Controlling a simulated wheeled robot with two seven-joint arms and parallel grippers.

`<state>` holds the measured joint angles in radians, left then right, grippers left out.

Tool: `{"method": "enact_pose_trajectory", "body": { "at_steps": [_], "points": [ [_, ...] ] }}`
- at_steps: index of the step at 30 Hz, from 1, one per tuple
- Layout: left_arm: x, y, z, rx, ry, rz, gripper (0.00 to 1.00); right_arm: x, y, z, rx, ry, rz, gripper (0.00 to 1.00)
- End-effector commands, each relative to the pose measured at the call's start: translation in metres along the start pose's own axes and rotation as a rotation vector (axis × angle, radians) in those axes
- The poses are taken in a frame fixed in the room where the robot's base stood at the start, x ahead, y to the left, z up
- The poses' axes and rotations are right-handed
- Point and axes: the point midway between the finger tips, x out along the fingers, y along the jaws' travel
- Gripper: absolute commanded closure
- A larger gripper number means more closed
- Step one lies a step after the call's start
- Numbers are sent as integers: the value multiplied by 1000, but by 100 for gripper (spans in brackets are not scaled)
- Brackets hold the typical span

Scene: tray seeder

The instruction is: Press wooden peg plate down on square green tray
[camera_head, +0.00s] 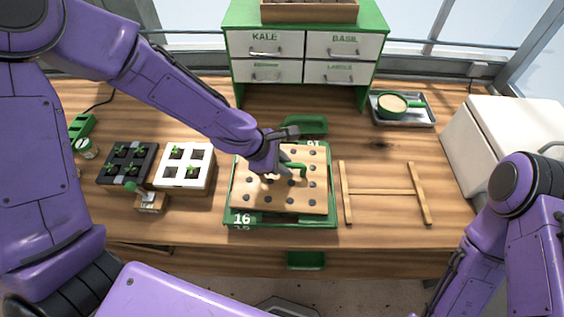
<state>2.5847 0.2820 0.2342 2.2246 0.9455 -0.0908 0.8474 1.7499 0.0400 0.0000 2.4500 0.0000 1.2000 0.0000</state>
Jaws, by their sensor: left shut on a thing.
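The wooden peg plate (305,200) is a light square board with rows of dark holes and a green handle (297,169) near its middle. It lies over the square green tray (285,223), whose rim shows along the front and sides, with a white 16 at the front left. I cannot tell whether the plate touches the tray's soil. My left gripper (287,156) is above the plate, shut on its green handle, and hides part of the board. My right arm is at the right edge, with its gripper out of view.
Black (152,155) and white (207,177) seedling trays stand left of the green tray. A wooden H-shaped frame (385,191) lies to the right. A metal tray (420,117) with a green-handled sieve (392,104) is at the back right. A green drawer cabinet (303,58) stands behind.

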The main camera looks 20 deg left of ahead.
Motion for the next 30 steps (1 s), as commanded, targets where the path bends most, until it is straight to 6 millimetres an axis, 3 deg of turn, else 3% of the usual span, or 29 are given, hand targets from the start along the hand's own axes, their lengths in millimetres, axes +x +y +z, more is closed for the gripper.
{"method": "enact_pose_trajectory", "body": {
  "at_steps": [30],
  "points": [
    [8, -2, -4, -1, 1, 0, 100, 5, 0, 2, 0, 0, 0, 57]
  ]
}}
